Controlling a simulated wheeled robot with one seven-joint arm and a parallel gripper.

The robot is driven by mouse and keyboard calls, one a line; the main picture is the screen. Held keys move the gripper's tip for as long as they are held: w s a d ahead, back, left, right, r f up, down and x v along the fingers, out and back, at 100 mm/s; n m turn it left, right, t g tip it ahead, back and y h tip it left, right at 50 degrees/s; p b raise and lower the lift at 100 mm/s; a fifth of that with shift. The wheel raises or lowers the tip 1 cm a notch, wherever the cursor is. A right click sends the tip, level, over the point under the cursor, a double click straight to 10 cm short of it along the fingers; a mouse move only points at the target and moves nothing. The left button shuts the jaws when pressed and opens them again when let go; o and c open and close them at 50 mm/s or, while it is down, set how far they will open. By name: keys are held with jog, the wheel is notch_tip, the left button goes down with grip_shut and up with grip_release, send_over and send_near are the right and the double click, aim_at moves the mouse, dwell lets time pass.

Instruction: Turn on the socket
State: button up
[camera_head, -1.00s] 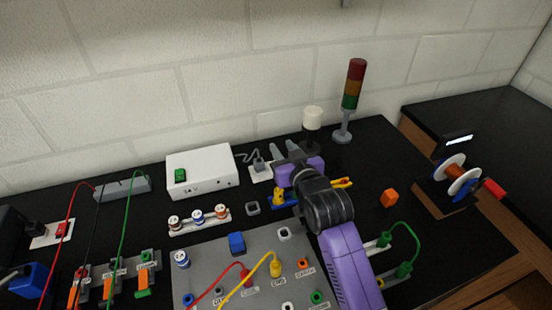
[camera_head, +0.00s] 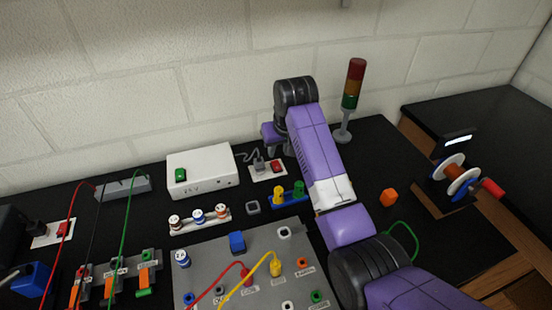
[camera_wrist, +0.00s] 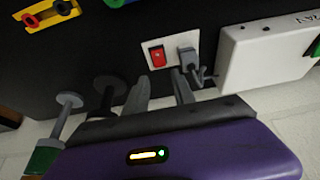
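A white socket plate (camera_head: 262,172) lies on the black table right of the white box. It carries a red rocker switch (camera_head: 277,166) and a grey plug (camera_head: 259,164) with a grey cable. In the wrist view, the socket plate (camera_wrist: 148,44), red switch (camera_wrist: 158,57) and plug (camera_wrist: 188,60) show clearly. My gripper (camera_head: 275,152) is behind the socket, in front of the wall, fingers pointing down. In the wrist view its two grey fingers (camera_wrist: 160,85) are apart and empty, close to the plate's edge; contact cannot be told. A second plate with a red switch (camera_head: 63,230) lies far left.
The white box (camera_head: 203,172) stands left of the socket. A blue holder (camera_head: 289,197) with yellow and green plugs sits in front. A signal tower (camera_head: 351,95) stands right of my arm. A grey board (camera_head: 240,262) with cables fills the front.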

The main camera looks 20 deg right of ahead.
aim_at(275, 162)
jog(key=x, duration=0.7)
jog(key=shift+w+f+p, duration=0.1)
jog(key=shift+f+p, duration=0.05)
jog(key=shift+p, duration=0.15)
grip_shut()
